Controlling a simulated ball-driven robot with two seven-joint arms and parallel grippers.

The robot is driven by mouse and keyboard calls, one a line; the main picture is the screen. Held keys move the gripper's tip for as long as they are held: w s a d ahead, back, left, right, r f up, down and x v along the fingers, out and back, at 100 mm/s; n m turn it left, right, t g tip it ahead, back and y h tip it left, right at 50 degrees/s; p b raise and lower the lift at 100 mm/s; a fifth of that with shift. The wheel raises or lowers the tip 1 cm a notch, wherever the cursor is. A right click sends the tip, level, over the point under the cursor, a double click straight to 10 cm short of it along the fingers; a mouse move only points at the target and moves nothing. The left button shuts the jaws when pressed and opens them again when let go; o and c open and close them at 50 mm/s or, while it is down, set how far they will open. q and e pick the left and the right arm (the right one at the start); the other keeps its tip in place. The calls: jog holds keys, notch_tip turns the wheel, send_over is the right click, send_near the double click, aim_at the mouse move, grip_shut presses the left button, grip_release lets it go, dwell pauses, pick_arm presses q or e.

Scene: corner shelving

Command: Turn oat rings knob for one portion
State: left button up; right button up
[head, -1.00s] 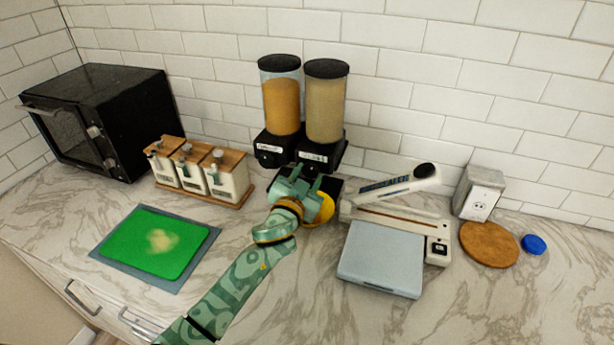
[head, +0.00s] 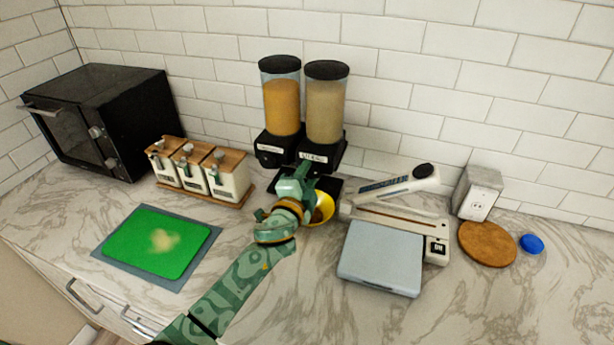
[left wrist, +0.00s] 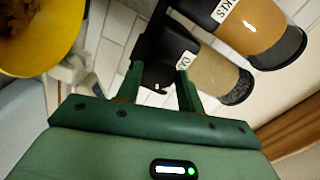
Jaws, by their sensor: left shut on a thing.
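The oat rings dispenser (head: 325,108) is the right one of a pair, with a clear hopper of beige cereal, a black lid and a black base. In the left wrist view its labelled base (left wrist: 160,65) sits between my fingers. My left gripper (head: 303,172) is at the front of this base, shut on its knob, which is mostly hidden by the fingers. The fingers also show in the left wrist view (left wrist: 160,80). A yellow bowl (head: 327,212) stands below, partly behind my gripper, with something brown inside. My right gripper is out of view.
The second dispenser (head: 282,105) with orange cereal stands close on the left. A sealer (head: 400,215) and a grey-blue flat box (head: 380,258) lie to the right. Wooden-topped canisters (head: 225,180) and a green board (head: 155,242) are left. The front counter is fairly clear.

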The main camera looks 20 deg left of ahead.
pick_arm(q)
jog(key=shift+m, duration=1.6)
jog(key=o, duration=1)
jog(key=s, duration=1.6)
jog(key=shift+s+a, duration=0.2)
jog(key=shift+a, duration=0.05)
jog(key=shift+f+p, duration=0.1)
jog(key=shift+p, duration=0.2)
